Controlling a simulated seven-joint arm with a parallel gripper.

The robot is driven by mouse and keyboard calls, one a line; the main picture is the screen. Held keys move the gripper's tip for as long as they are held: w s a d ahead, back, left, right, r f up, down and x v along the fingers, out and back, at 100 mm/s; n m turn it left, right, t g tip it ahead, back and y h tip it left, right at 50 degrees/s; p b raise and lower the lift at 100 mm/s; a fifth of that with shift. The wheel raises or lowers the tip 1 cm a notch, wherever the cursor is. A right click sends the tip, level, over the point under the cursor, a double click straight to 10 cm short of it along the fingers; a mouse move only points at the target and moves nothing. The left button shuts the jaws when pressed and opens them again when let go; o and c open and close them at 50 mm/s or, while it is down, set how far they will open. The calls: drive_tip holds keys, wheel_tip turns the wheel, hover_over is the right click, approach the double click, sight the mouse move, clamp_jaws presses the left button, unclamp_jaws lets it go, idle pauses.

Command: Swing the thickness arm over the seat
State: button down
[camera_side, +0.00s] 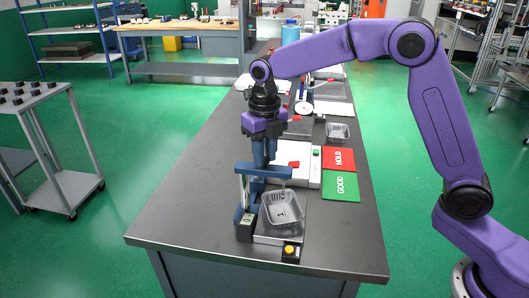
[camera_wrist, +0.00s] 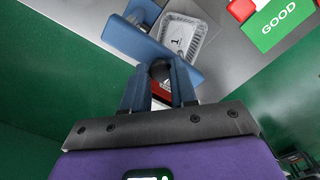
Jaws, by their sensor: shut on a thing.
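The thickness gauge stands near the front of the dark bench. Its blue thickness arm (camera_side: 278,171) reaches out from an upright post, with its right end above the tray in the side view. My gripper (camera_side: 264,162) points down at the arm and is shut on a black knob (camera_wrist: 159,69) between its fingers in the wrist view. The clear-silver foil tray (camera_side: 282,208) rests on the seat (camera_side: 280,239); in the wrist view the tray (camera_wrist: 182,40) lies beside the blue arm (camera_wrist: 138,38), which partly covers it. The exact contact at the fingertips is partly hidden.
A green GOOD mat (camera_side: 341,187) and a red HOLD mat (camera_side: 338,158) lie to the right. A white device (camera_side: 304,177) stands behind the gauge, and another tray (camera_side: 338,132) sits farther back. The bench's left front (camera_side: 185,215) is clear.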

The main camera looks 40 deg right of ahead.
sight(265, 158)
drive_tip(key=shift+w, duration=0.1)
drive_tip(key=c, duration=0.9)
unclamp_jaws()
wheel_tip(265, 158, up, 18)
drive_tip(key=shift+f, duration=0.25)
